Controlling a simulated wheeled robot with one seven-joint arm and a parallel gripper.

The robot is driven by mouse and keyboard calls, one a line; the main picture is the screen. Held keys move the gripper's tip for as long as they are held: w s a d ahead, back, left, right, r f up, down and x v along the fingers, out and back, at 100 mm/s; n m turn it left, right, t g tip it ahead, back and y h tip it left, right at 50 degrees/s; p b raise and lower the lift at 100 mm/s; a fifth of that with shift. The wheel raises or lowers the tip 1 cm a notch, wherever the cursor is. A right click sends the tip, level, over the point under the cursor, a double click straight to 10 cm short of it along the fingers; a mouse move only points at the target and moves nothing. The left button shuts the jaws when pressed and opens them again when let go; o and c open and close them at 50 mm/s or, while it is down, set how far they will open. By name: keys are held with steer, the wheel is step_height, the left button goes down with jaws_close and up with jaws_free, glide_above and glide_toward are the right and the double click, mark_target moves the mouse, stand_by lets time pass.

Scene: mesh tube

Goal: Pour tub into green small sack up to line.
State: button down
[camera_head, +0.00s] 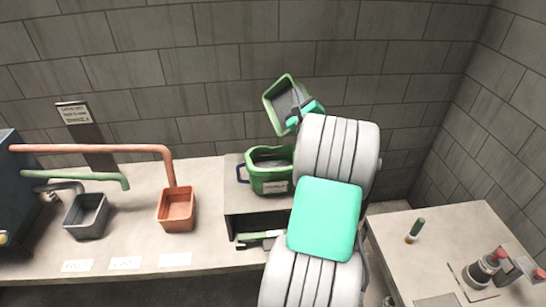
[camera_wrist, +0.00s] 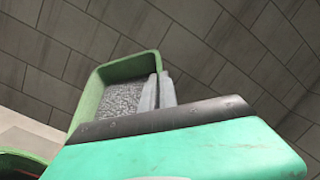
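A green tub (camera_head: 270,101) is in the air above the raised block, tilted; it also shows in the wrist view (camera_wrist: 86,98) with grey granules inside. My gripper (camera_wrist: 158,92) is shut on the tub's wall at its right side; in the head view the gripper (camera_head: 303,103) is partly hidden by my arm. The green small sack (camera_head: 268,184) stands upright and open on the block below the tub, with a label on its front and some grey material visible inside. A fill line cannot be made out. A green rim (camera_wrist: 20,160) shows at the wrist view's lower left.
A grey bin (camera_head: 87,217) and an orange bin (camera_head: 177,210) stand at the left under pipes. The raised block (camera_head: 250,202) has a green-handled item (camera_head: 262,238) at its foot. A right-hand table (camera_head: 450,245) holds a green-topped tube and red-topped items.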

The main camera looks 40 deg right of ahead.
steer(key=shift+a+r, duration=0.1)
steer(key=shift+a, duration=0.05)
steer(key=shift+a+n+t+b, duration=0.3)
steer(key=shift+n+b, duration=0.2)
steer(key=shift+b, duration=0.6)
steer(key=shift+a+b, duration=0.25)
steer(key=shift+b, duration=0.4)
